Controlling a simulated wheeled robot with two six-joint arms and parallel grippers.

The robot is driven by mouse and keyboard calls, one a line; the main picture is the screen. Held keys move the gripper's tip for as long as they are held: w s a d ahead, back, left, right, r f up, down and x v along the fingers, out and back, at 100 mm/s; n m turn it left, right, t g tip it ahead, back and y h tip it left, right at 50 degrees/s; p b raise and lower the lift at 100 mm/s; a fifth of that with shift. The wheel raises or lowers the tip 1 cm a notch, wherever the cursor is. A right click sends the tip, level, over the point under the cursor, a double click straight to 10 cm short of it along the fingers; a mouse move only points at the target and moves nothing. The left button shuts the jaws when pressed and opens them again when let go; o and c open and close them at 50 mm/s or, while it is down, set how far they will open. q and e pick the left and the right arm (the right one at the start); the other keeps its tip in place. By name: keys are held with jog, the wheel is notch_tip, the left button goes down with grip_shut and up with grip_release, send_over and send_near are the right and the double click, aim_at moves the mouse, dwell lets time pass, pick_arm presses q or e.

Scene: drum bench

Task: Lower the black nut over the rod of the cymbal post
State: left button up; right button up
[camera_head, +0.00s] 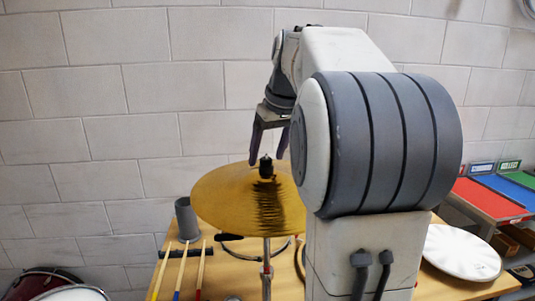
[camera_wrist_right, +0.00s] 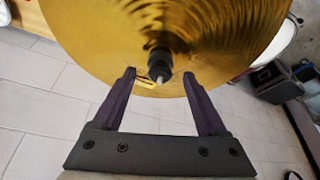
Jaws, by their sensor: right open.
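The gold cymbal (camera_head: 235,200) lies nearly level on its post (camera_head: 266,262). The black nut (camera_head: 266,169) sits around the rod at the cymbal's centre, with the rod's tip showing just above it. The right wrist view also shows the nut (camera_wrist_right: 160,62) and the pale rod tip (camera_wrist_right: 158,78). My right gripper (camera_head: 267,160) is open, its dark fingers apart on either side of the nut. In the right wrist view its fingertips (camera_wrist_right: 159,72) flank the nut with gaps on both sides. My left gripper is not in view.
A grey cup (camera_head: 186,218) and several drumsticks (camera_head: 180,268) are on the wooden bench at left. A white drum head (camera_head: 462,252) and red and green trays (camera_head: 488,198) are at right. My right arm hides the bench's middle right.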

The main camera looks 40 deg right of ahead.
jog(key=v, duration=1)
jog(key=shift+p, duration=0.3)
jog(key=shift+s+a, duration=0.1)
dwell(0.7)
